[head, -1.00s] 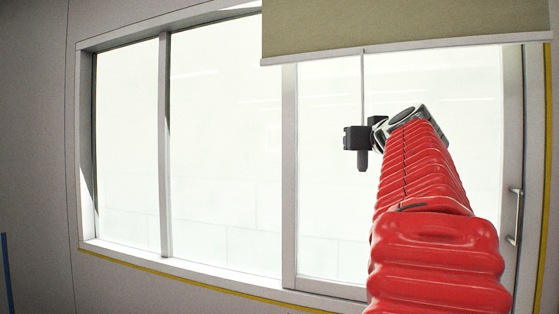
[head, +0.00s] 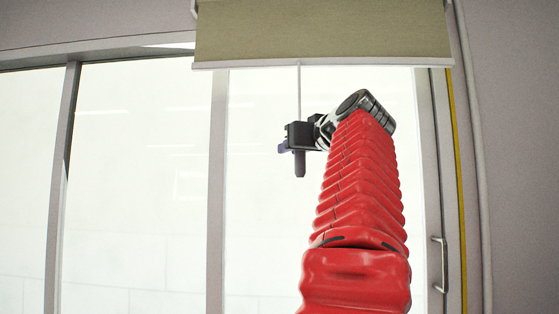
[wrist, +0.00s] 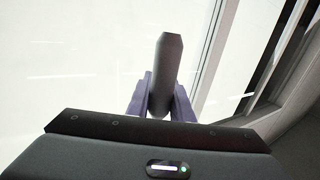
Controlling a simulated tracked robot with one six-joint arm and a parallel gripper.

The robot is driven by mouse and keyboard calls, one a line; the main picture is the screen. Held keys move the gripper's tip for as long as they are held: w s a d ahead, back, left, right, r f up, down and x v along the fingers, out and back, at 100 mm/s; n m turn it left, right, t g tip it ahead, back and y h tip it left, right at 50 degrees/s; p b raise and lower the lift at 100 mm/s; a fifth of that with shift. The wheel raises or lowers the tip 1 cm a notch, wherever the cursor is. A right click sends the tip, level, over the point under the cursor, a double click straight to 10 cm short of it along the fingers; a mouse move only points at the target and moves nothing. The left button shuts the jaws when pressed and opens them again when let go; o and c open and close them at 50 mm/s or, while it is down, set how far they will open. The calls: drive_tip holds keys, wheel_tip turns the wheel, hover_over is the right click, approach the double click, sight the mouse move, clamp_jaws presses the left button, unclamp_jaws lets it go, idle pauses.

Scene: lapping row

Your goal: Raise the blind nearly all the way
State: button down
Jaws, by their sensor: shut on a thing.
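The blind (head: 322,32) is an olive-green sheet with a pale bottom bar (head: 320,64). It covers only the upper part of the window in the head view. A thin cord hangs from the bar's middle and ends in a dark grey pull handle (head: 299,164). My gripper (head: 290,147) is shut on this handle, below the bar. In the wrist view the handle (wrist: 165,70) stands between the two purple-grey fingers, with its far end free. The top of the blind is out of the head view.
The bright window (head: 140,180) fills the area behind my arm, with pale upright frame bars (head: 217,190). A metal door handle (head: 441,265) is at the lower right. A pipe (head: 475,130) runs down the wall at the right.

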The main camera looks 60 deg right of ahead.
drive_tip(key=shift+r, duration=0.45)
drive_tip(key=shift+a, duration=0.1)
drive_tip(key=c, duration=1.6)
unclamp_jaws()
drive_tip(key=shift+o, duration=0.2)
drive_tip(key=shift+s, duration=0.1)
drive_tip(key=v, duration=1.3)
drive_tip(key=shift+s, duration=0.3)
drive_tip(key=shift+a+f, duration=0.1)
drive_tip(key=shift+a, duration=0.05)
